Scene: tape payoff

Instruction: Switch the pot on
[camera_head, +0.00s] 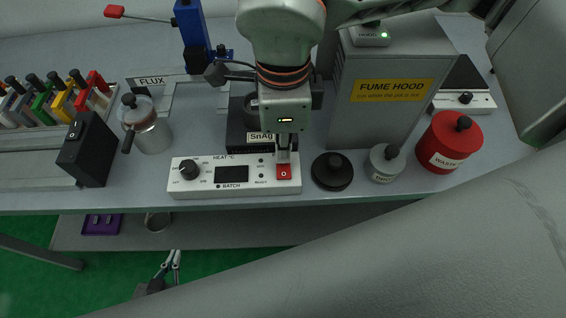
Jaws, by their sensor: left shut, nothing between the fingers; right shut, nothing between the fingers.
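The pot (238,135), labelled SnAg, stands on the bench, mostly hidden behind my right gripper and wrist. In front of it is a white control panel (210,187) with a black heat knob (189,169), a dark display (232,174) and a red rocker switch (284,172) at its right end. My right gripper (284,158) is shut and empty, pointing down at the switch's back edge; I cannot tell whether it touches. The small indicators by the READY label look dark. My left gripper (174,262) is shut and empty, low in front of the bench.
The fume hood (385,105) stands right of the pot. A black knobbed lid (332,171), a grey tin (385,162) and a red waste can (449,142) sit right of the panel. A glass jar (150,135) and black switch box (87,150) stand left.

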